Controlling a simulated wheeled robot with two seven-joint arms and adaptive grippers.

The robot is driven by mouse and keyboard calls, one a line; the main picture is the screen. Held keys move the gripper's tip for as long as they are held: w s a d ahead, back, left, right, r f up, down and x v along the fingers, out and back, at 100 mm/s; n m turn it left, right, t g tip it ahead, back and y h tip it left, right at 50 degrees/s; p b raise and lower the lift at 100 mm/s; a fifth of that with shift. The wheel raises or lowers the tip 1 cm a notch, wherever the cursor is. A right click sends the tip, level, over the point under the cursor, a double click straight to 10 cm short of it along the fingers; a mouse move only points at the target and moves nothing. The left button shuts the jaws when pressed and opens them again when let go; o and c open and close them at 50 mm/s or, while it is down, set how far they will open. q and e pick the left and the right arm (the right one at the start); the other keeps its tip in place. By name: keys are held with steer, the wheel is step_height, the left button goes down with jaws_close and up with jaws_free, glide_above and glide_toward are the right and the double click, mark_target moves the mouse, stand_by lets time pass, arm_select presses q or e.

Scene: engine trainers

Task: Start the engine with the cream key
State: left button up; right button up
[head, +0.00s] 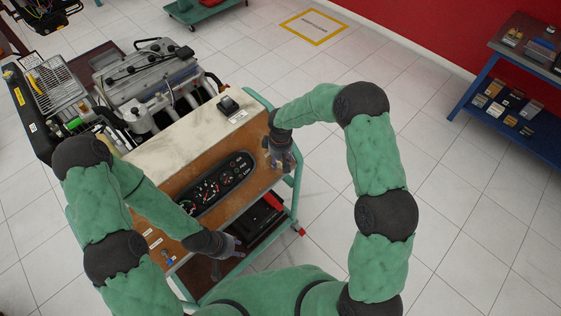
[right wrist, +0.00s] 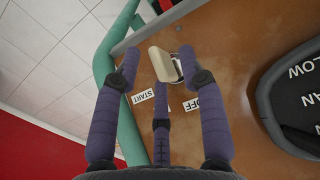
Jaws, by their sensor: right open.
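The cream key (right wrist: 161,64) shows in the right wrist view, its flat head standing out from a round metal lock (right wrist: 177,68) on the brown panel. White labels reading START (right wrist: 143,96) and OFF (right wrist: 191,104) sit beside the lock. My right gripper (right wrist: 158,62) is open, with two fingers on either side of the key and a third below it. No clear contact shows. In the head view my right gripper (head: 280,162) is over the panel's right end and hides the key. My left gripper (head: 232,244) hangs by the panel's front edge, its fingers too small to read.
The gauge cluster (head: 215,186) lies left of my right gripper on the brown panel (head: 180,170). The engine (head: 150,85) stands behind on the same green-framed cart (head: 292,195). A blue shelf table (head: 500,105) stands far right. White floor lies open to the right.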

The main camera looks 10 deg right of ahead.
steer(key=shift+f, duration=0.2)
jaws_close()
